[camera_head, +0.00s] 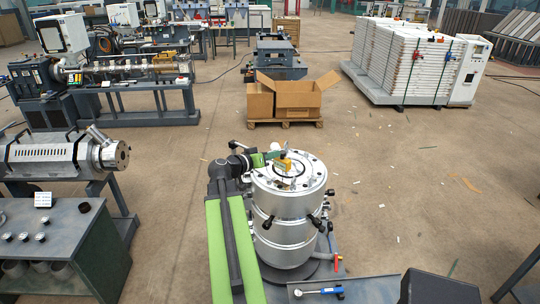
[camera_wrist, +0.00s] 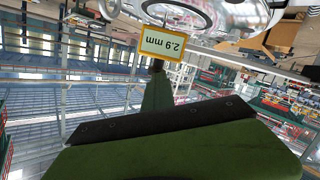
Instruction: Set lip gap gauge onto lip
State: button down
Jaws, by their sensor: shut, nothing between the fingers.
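The lip gap gauge (camera_head: 285,165) is a small yellow piece on top of the silver cylindrical die head (camera_head: 289,202). In the wrist view its yellow-framed white tag (camera_wrist: 162,44) reads "2.9 mm" upside down, in front of the round metal top (camera_wrist: 190,14). The lip is the ring area on the die's top face; I cannot tell whether the gauge's lower edge touches it. My gripper (camera_head: 280,156) is shut and empty, right beside the gauge. In the wrist view its green finger (camera_wrist: 157,72) ends just below the tag. Contact between them is unclear.
Dark clamp handles stick out around the die. A blue-handled tool (camera_head: 319,291) lies on a grey surface at the front. A grey bench (camera_head: 85,235) with small parts stands left, below an extruder barrel (camera_head: 50,158). Open cardboard boxes (camera_head: 295,100) stand behind; floor to the right is mostly clear.

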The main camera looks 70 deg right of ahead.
jog(key=shift+s+d+r+g, duration=0.15)
jog(key=shift+s+d+g, duration=0.15)
jog(key=shift+s, duration=0.3)
jog(key=p+v, duration=0.1)
jog(key=v, duration=0.7)
jog(key=shift+w+p, duration=0.35)
jog(key=shift+w, duration=0.05)
jog(key=shift+a, duration=0.1)
